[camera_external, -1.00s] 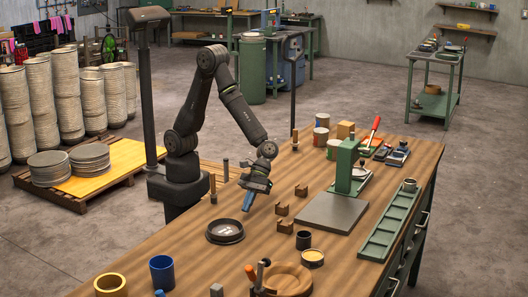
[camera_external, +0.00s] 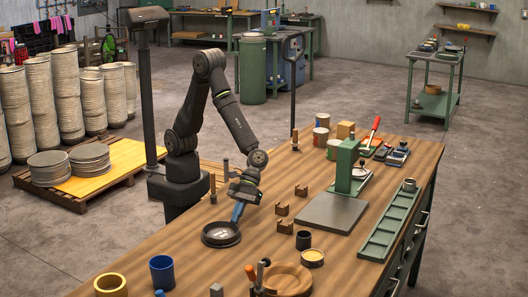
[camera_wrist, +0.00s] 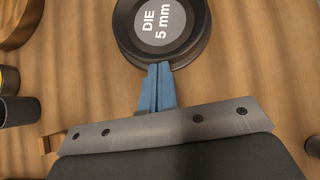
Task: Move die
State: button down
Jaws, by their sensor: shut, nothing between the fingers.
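The die is a round dark dish-shaped piece with a raised rim. The die (camera_external: 221,234) lies flat on the wooden workbench, left of my gripper in the external view. In the wrist view, the die (camera_wrist: 180,55) shows a grey label reading "DIE 5 mm".
A green press (camera_external: 348,165) with a grey plate (camera_external: 334,212) stands to the right. Several small brown blocks (camera_external: 283,209) and a black cup (camera_external: 304,240) are nearby. A blue cup (camera_external: 162,272) and round wooden piece (camera_external: 288,280) stand in front.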

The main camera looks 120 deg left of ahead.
aim_at(213, 234)
jog(key=d, duration=1.7)
jog(key=shift+d, duration=0.35)
jog(key=shift+f, duration=0.1)
jog(key=shift+a, duration=0.4)
jog(key=a, duration=0.2)
jog(key=shift+a, duration=0.4)
jog(key=v, duration=1)
jog(key=shift+a, duration=0.2)
